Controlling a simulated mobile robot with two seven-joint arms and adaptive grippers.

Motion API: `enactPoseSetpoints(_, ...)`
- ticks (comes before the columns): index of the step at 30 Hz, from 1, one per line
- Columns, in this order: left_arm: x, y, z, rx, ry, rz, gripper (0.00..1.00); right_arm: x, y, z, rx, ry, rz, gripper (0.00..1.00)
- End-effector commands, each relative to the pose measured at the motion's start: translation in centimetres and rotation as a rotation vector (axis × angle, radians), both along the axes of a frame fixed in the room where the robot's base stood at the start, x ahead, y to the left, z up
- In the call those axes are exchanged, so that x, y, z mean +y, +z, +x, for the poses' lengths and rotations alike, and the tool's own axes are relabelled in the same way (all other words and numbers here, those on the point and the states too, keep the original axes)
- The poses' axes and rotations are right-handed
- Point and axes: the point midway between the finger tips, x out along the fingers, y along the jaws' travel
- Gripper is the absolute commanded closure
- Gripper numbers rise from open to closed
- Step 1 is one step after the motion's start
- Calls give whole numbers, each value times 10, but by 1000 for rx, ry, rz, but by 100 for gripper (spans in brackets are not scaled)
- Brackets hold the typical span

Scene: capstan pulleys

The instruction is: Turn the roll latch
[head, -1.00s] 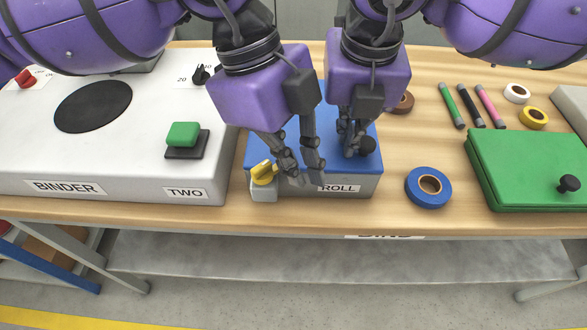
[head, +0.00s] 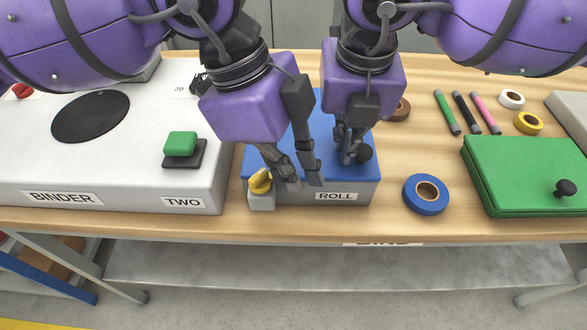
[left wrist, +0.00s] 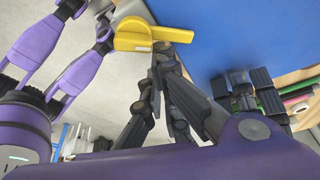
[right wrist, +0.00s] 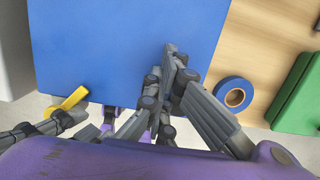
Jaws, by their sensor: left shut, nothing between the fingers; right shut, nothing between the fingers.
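The yellow roll latch (head: 260,182) sits on a small grey block at the front left corner of the blue-topped ROLL box (head: 325,160). It also shows in the left wrist view (left wrist: 140,36) and the right wrist view (right wrist: 70,104). My left gripper (head: 302,182) is shut and empty, its fingers pointing down just right of the latch.
The white BINDER housing (head: 110,180) with a green button (head: 180,144) stands left. A blue tape roll (head: 426,194) and a green-lidded box (head: 525,172) are to the right. Bare wood shows between the ROLL box and the green box.

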Motion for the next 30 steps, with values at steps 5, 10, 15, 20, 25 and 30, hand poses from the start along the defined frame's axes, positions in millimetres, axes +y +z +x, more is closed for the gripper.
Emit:
enactPoseSetpoints(5, 6, -1, -4, 1, 1, 0, 100, 0, -7, -3, 15, 3, -3, 100)
enactPoseSetpoints(10, 13, -2, -10, 6, 0, 5, 100, 0, -7, -3, 14, 2, -4, 100)
enactPoseSetpoints(15, 16, 4, -10, 7, -1, 8, 100, -1, -7, -3, 13, 1, -4, 100)
enactPoseSetpoints(20, 23, 31, -6, -1, 0, 4, 100, 0, -6, -2, 10, 0, -4, 100)
enactPoseSetpoints(25, 32, 67, 0, -7, 2, -1, 100, 0, -6, -2, 10, 0, -3, 100)
enactPoseSetpoints(30, 40, 97, 3, -9, 0, -4, 100, 0, -7, -2, 12, 1, -3, 100)
